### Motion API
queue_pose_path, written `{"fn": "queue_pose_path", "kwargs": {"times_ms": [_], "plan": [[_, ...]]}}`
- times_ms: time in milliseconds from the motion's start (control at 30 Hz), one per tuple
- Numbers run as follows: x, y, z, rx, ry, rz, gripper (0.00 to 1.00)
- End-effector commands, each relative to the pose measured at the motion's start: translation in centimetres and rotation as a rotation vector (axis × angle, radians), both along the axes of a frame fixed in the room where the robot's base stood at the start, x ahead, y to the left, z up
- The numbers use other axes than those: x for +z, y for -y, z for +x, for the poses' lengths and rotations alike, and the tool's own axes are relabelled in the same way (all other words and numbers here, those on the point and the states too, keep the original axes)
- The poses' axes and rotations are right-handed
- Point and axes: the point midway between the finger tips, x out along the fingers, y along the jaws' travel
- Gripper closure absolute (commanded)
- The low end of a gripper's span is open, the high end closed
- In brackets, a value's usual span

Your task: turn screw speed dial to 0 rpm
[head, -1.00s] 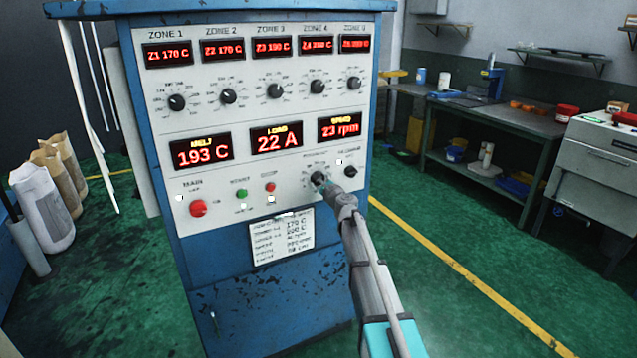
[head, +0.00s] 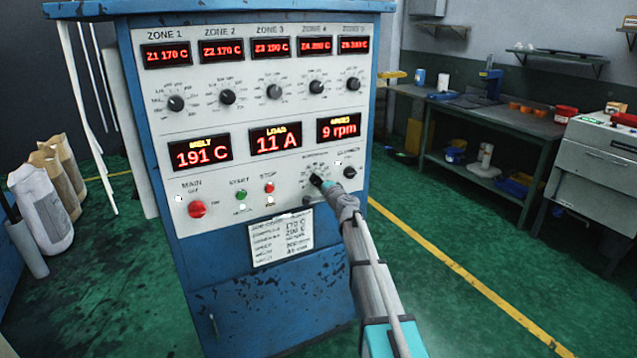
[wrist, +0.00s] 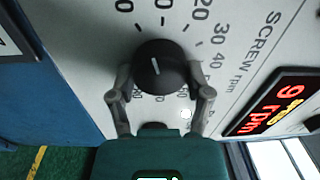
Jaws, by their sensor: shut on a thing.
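The black screw speed dial (wrist: 160,66) sits on the light panel with a printed rpm scale around it. It also shows in the head view (head: 316,180), partly covered by my gripper. My gripper (wrist: 160,92) is shut on the dial, one finger on each side of it in the wrist view. The dial's white pointer line is near the top of the knob there, tilted slightly left. The speed display (head: 339,130) reads 9 rpm, and it also shows in the wrist view (wrist: 280,104).
The blue cabinet (head: 270,290) carries zone knobs above, a load display (head: 276,138) at 11 A and a melt display (head: 200,152) at 191 C. The red main knob (head: 197,209), green start button (head: 241,195) and red stop button (head: 269,187) sit left of the dial.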

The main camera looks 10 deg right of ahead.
Motion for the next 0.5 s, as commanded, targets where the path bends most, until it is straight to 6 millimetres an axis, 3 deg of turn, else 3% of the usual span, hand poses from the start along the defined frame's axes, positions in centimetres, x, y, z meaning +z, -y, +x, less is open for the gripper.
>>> {"fn": "queue_pose_path", "kwargs": {"times_ms": [500], "plan": [[0.08,-0.15,0.1,0.002,0.078,-0.239,0.83]]}}
